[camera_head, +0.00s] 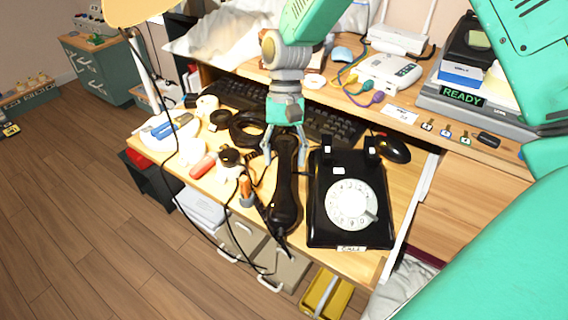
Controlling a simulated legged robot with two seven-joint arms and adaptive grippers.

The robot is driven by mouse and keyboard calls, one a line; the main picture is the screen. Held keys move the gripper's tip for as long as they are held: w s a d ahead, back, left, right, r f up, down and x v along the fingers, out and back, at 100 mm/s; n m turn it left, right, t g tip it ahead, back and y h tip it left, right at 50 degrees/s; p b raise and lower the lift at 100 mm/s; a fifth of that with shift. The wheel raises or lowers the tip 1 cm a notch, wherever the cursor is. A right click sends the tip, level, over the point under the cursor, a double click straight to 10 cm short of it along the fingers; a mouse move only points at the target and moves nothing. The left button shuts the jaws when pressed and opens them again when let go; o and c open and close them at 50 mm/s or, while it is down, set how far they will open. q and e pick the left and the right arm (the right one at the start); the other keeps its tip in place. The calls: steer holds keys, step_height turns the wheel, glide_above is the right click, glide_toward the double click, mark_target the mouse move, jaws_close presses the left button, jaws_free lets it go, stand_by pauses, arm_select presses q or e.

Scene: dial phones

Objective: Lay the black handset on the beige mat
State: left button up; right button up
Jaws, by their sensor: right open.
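The black handset (284,205) lies lengthwise on the wooden desk, just left of the black rotary dial phone (350,195). Its coiled cord hangs from its near end. The phone's cradle is empty. My right gripper (285,153) points down at the handset's far end. Its thin fingers are open, one on each side of the handset; I cannot tell whether they touch it. I cannot make out a beige mat in this view. My left gripper is not in view.
A black keyboard (237,97) lies behind the gripper, and a black mouse (393,149) is right of the phone. A cup with pens (247,197), a red object (203,166) and cables crowd the left. The desk's front right corner (362,268) is bare.

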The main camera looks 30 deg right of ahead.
steer(key=p+v, duration=0.2)
steer(key=v, duration=0.7)
steer(key=shift+p, duration=0.35)
